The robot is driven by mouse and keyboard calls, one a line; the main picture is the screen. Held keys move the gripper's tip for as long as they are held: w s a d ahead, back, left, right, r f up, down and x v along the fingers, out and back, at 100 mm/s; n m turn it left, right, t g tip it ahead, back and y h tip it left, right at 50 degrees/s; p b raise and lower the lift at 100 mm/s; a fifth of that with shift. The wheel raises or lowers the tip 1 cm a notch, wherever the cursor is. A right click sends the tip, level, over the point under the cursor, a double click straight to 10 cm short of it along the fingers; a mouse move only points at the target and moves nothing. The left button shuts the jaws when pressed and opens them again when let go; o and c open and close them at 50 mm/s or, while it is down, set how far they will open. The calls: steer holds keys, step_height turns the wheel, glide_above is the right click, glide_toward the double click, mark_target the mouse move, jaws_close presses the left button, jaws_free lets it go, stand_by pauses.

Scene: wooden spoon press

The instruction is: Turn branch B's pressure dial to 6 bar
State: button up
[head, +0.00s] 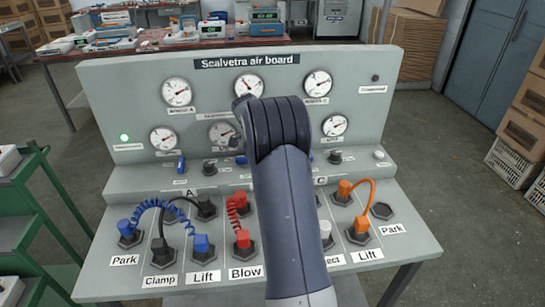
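The grey Scalvetra air board (120,90) stands in front of me. My own arm covers its middle, hiding the B label and most of the middle control row, so I cannot make out branch B's pressure dial. The upper middle gauge (249,87) is visible just above my arm, but its reading is too small to tell. The lower middle gauge (222,133) is partly covered. My gripper's fingers do not show; they are hidden behind my arm or out of frame.
A dark knob (210,166) and a blue lever (181,165) sit near section A. Another dark knob (335,157) is near section C. Blue, black, red and orange hoses (361,204) join ports on the lower panel. A green cart (30,215) stands left; boxes (525,130) stand right.

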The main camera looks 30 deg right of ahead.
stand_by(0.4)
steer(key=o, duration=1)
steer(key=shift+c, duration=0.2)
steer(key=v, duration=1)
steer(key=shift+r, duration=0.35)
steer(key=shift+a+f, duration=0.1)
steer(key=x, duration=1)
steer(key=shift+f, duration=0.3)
